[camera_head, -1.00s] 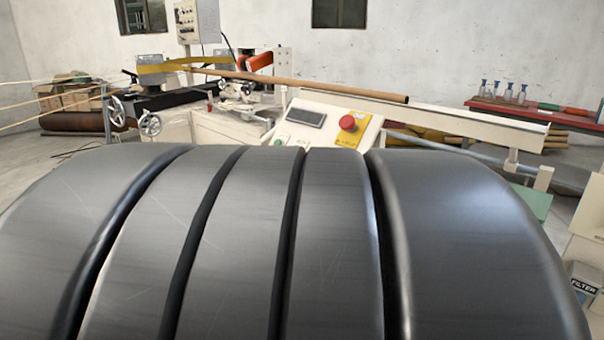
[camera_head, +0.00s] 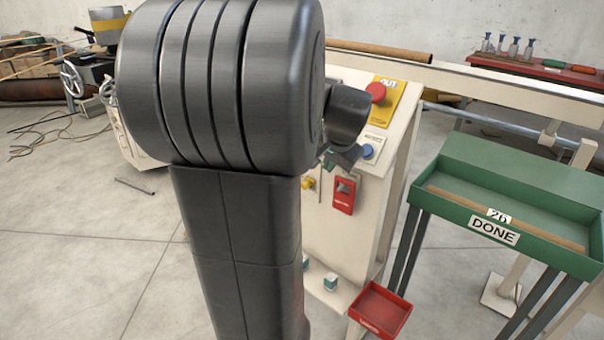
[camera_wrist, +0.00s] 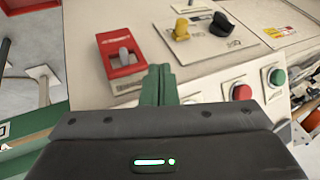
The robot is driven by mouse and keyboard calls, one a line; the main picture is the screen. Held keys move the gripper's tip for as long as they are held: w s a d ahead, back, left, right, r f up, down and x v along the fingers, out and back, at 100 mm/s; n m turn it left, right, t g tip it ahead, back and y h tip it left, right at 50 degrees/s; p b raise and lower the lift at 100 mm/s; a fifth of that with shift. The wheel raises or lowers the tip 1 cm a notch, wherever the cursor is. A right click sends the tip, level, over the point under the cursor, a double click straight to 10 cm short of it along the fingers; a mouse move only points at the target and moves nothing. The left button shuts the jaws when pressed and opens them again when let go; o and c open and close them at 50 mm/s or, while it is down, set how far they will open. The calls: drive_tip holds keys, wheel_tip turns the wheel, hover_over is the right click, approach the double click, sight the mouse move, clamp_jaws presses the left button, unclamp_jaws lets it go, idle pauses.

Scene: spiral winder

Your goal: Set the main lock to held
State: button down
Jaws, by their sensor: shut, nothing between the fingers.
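A red lock box (camera_wrist: 120,68) with a grey lever (camera_wrist: 124,56) is on the cream machine panel, left of my gripper in the wrist view; it also shows in the head view (camera_head: 343,194). No readable label tells whether this is the main lock. A yellow knob (camera_wrist: 181,30) and a black knob (camera_wrist: 222,26) sit on a plate farther along the panel. My gripper (camera_wrist: 159,72) is shut and empty, with its green fingertips near the box's lower right corner. Whether they touch the panel is unclear. In the head view my arm hides part of the panel.
A red button (camera_wrist: 242,92) and a green button (camera_wrist: 277,77) sit right of my fingers. A red emergency stop (camera_head: 376,92) and a blue button (camera_head: 368,151) are higher up. A green DONE tray (camera_head: 445,205) stands right, a small red bin (camera_head: 381,310) below.

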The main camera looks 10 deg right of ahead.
drive_tip(key=shift+s, duration=0.1)
drive_tip(key=w+a+r+b+x, duration=0.1)
drive_tip(key=a+b+x, duration=0.1)
drive_tip(key=x, duration=1)
drive_tip(key=shift+w+a+f+b, duration=0.2)
drive_tip(key=shift+w+f+b, duration=0.15)
drive_tip(key=shift+w, duration=0.1)
